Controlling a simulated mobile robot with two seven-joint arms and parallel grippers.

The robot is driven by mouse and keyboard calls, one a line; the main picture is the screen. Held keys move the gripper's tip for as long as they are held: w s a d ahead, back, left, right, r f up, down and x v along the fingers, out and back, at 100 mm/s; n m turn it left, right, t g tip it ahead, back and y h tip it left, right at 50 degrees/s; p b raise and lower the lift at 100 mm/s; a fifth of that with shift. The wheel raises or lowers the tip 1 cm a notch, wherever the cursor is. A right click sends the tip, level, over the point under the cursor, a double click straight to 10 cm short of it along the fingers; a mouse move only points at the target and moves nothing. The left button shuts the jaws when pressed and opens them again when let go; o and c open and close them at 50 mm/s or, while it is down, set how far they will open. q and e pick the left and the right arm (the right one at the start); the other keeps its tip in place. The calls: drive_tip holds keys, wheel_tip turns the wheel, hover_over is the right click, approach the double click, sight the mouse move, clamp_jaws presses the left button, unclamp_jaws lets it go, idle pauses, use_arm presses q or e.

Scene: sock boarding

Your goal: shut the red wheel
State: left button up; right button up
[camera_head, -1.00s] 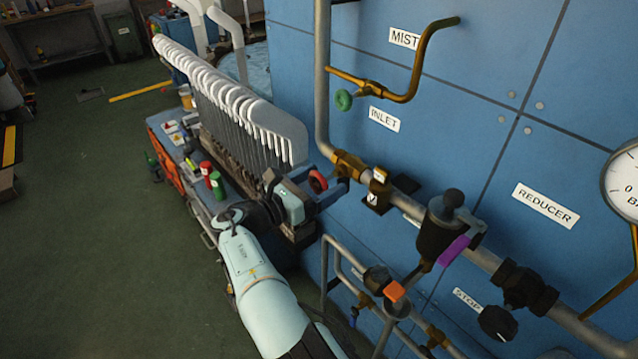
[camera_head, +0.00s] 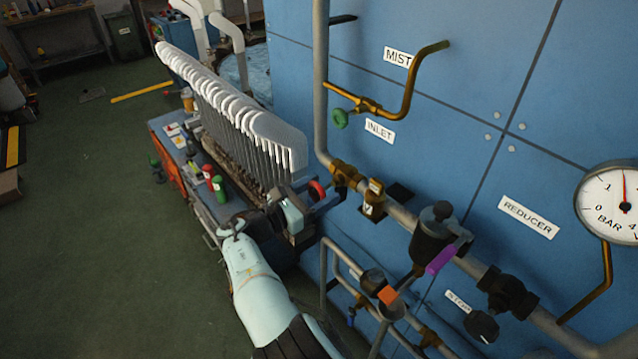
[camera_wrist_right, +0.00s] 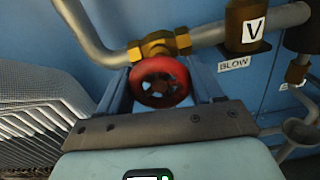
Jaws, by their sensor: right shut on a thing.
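The red wheel (camera_head: 317,190) is a small handwheel on a brass valve on the pipe, at the middle of the head view. In the right wrist view the red wheel (camera_wrist_right: 160,82) sits between the two blue-grey fingers, with the brass valve body (camera_wrist_right: 160,46) just behind it. My right gripper (camera_head: 324,194) is shut on the wheel, one finger on each side of its rim. In the head view the gripper hides part of the wheel. My left gripper is in neither view.
A rack of white sock forms (camera_head: 230,100) stands close to the left of my right arm. To the right are a brass valve marked V (camera_head: 373,200), a purple lever (camera_head: 441,259), an orange handle (camera_head: 388,295) and a pressure gauge (camera_head: 610,202). The floor (camera_head: 100,250) at left is open.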

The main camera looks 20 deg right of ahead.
drive_tip(key=shift+r+m+p, duration=0.1)
drive_tip(key=shift+m+p, duration=0.25)
drive_tip(key=shift+m, duration=2.05)
drive_tip(key=o, duration=1)
drive_tip(key=shift+a, duration=0.1)
drive_tip(key=shift+o, duration=0.2)
drive_tip(key=p+v, duration=0.1)
drive_tip(key=v, duration=1.2)
drive_tip(key=shift+a, duration=0.2)
drive_tip(key=shift+s, duration=0.1)
